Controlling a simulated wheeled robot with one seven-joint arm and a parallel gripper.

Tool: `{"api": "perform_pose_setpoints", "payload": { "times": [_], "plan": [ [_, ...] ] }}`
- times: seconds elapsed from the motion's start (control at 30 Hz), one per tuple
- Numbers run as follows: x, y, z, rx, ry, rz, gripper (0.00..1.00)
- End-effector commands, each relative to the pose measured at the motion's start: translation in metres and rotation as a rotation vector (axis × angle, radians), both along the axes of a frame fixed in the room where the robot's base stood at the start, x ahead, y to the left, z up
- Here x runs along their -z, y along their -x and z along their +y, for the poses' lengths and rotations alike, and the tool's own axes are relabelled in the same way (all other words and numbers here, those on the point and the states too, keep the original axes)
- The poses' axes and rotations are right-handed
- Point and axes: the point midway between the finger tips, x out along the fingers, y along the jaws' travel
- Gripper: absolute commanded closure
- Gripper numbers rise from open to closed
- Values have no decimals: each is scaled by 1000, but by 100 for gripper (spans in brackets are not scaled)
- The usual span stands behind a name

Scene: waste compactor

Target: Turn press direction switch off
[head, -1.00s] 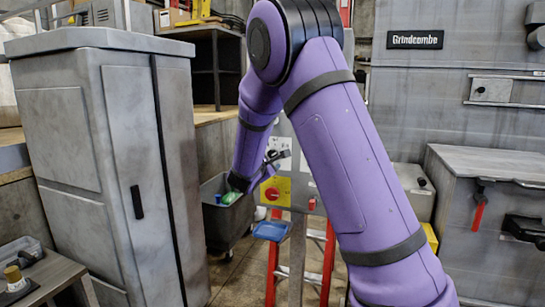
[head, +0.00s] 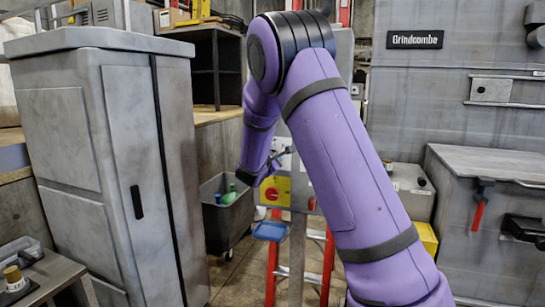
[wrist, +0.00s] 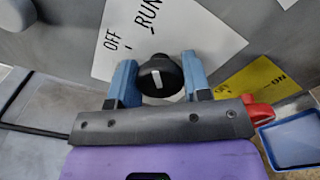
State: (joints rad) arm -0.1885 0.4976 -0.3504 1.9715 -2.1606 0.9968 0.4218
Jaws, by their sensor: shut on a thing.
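A round black switch knob with a white mark (wrist: 157,84) sits on a white label plate (wrist: 118,68) printed "OFF" and "RUN" in the wrist view. The white strip on the knob runs roughly up and down in that view; I cannot tell which word it points at. My gripper (wrist: 160,80) has its two blue fingers on either side of the knob, closed on it. In the head view my purple arm hides much of the switch panel (head: 342,110), and the knob cannot be made out there.
A yellow plate with a red knob (head: 271,194) is close beside my wrist. A blue tray (head: 271,231) is below it, by a red ladder frame (head: 272,270). A dark bin (head: 230,218) with bottles stands behind, and a tall grey cabinet (head: 75,140) at left.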

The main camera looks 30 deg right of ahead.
Motion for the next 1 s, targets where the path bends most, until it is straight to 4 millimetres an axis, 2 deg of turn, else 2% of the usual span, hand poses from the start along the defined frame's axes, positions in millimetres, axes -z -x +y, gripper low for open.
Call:
{"api": "perform_pose_setpoints", "payload": {
  "times": [0.37,1.0],
  "plan": [
    [1,0,0,1,56,73,79],
    [1,0,0,0,381,490,79]
  ]
}}
